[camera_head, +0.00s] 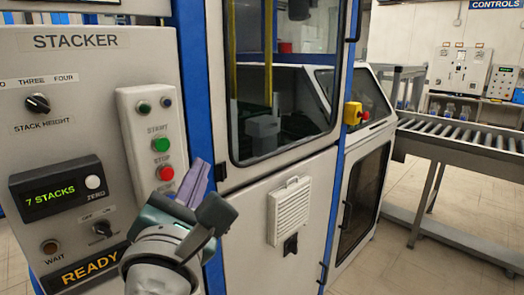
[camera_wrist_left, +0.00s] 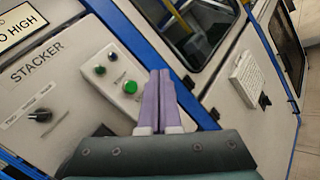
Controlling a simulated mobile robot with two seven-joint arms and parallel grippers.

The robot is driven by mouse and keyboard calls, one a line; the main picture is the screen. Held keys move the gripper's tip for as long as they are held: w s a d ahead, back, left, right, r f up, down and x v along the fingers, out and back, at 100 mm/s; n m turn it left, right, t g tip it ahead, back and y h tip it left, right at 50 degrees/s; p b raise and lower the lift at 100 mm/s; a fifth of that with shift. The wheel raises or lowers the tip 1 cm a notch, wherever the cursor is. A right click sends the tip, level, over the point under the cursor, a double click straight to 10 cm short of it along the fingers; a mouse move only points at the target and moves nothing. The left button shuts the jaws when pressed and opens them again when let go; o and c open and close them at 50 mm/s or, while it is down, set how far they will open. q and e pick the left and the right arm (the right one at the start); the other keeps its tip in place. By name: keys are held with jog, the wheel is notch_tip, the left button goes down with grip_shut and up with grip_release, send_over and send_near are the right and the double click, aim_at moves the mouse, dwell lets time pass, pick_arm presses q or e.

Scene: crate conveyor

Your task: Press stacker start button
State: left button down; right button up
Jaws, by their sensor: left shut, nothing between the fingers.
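The stacker panel (camera_head: 80,130) is a light grey face at the left, labelled STACKER. A raised button box on it (camera_head: 128,100) carries a green button (camera_head: 160,145) under the word START and a red button (camera_head: 166,173) under the word STOP. The green button also shows in the left wrist view (camera_wrist_left: 130,87), just left of the fingertips. My left gripper (camera_head: 197,166) is shut and empty, its purple fingers pointing up. In the head view its tips are right of the red button and slightly below the green one. I cannot tell their depth gap to the panel. My right gripper is out of view.
The panel also has a stack height knob (camera_head: 38,103), a green "7 STACKS" display (camera_head: 52,195) and a lit READY sign (camera_head: 90,265). A blue frame post stands right of the button box. A roller conveyor (camera_head: 460,135) runs at the right.

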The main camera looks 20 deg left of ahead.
aim_at(163, 144)
pick_arm(q)
jog(key=shift+a, duration=0.1)
jog(key=shift+w+a+b, duration=0.15)
jog(key=shift+w+a, duration=0.4)
jog(key=shift+a, duration=0.8)
jog(key=shift+w+a+b, duration=0.1)
jog(key=shift+w+a, duration=0.45)
jog(key=shift+a, duration=0.75)
jog(key=shift+w+a+b, duration=0.15)
jog(key=shift+w+a, duration=0.4)
jog(key=shift+a, duration=0.8)
jog(key=shift+w+a, duration=0.2)
jog(key=shift+a, duration=0.2)
